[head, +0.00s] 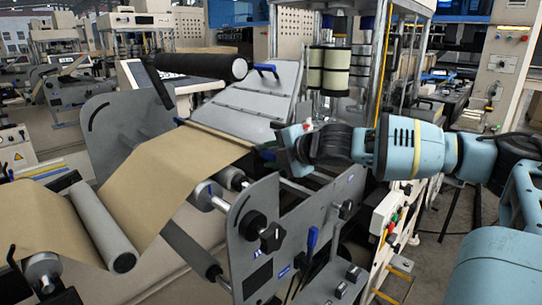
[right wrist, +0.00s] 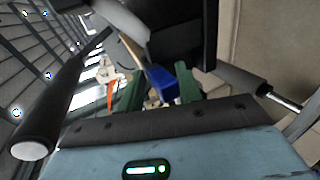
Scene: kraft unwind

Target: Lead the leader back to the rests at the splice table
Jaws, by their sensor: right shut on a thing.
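The tan kraft web (head: 150,185) runs up from the lower left over rollers. My right gripper (head: 272,151) is at the bar's right end, shut on a blue grip there. In the right wrist view the blue grip (right wrist: 161,83) sits between the green fingers (right wrist: 158,90). The rests cannot be made out clearly. My left gripper is not in view.
A black roller (head: 200,67) lies above the table's left side. A grey side plate (head: 255,235) with knobs stands below my right gripper, and another plate (head: 110,130) stands behind the web. A grey roller (head: 100,225) crosses the web at the lower left.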

